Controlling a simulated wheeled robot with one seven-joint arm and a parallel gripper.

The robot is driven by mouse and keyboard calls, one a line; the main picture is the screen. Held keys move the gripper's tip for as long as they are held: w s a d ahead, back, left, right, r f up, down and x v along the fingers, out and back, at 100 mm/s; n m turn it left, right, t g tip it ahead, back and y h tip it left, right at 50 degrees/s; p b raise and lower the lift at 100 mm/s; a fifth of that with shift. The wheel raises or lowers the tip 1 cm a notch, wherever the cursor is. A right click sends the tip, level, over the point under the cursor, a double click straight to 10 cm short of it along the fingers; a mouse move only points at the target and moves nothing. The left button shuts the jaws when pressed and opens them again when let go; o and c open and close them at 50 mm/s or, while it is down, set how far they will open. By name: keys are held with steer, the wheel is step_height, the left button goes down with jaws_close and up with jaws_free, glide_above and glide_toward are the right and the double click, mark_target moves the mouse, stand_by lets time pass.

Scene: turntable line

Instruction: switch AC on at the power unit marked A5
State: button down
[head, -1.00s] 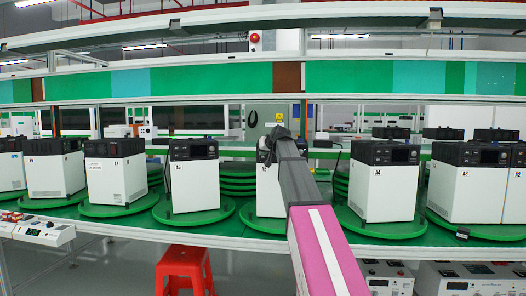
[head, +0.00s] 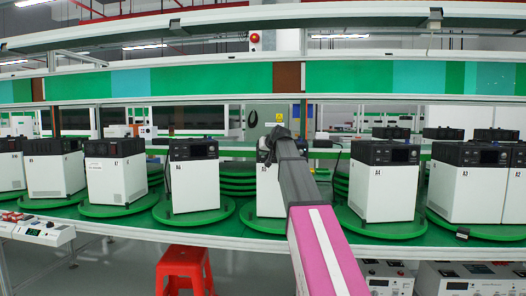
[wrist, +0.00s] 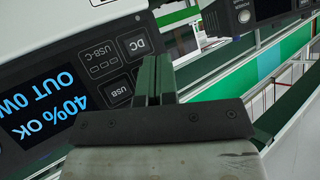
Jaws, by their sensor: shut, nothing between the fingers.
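The power unit between A6 and A4 (head: 265,198) is a white box with a dark top, mostly hidden behind my arm in the head view; its label is hard to read. In the wrist view a dark front panel (wrist: 72,75) shows upside down, close up. Its lit blue display (wrist: 45,105) reads "40% OK" and "OUT 0W". Buttons marked DC (wrist: 137,45), USB-C and USB (wrist: 117,91) lie beside it. No AC button is visible. My gripper (wrist: 155,62) is shut and empty, its fingertips beside the DC button; contact cannot be told.
Units A6 (head: 195,185) and A4 (head: 382,190) stand on green turntables to either side. More units line the green bench. A shelf runs overhead. A red stool (head: 184,268) stands below the bench front.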

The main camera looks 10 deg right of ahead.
steer(key=shift+w, duration=0.1)
stand_by(0.4)
steer(key=shift+w+d, duration=0.1)
steer(key=shift+w, duration=0.2)
steer(key=shift+w+d, duration=0.15)
steer(key=shift+w, duration=0.2)
stand_by(0.7)
steer(key=shift+s, duration=0.1)
steer(key=shift+s+a, duration=0.25)
steer(key=shift+s, duration=0.4)
steer(key=shift+s, duration=0.15)
steer(key=s, duration=0.1)
steer(key=s+a, duration=0.1)
steer(key=s, duration=0.2)
steer(key=shift+s+a, duration=0.25)
steer(key=shift+a, duration=0.05)
stand_by(0.7)
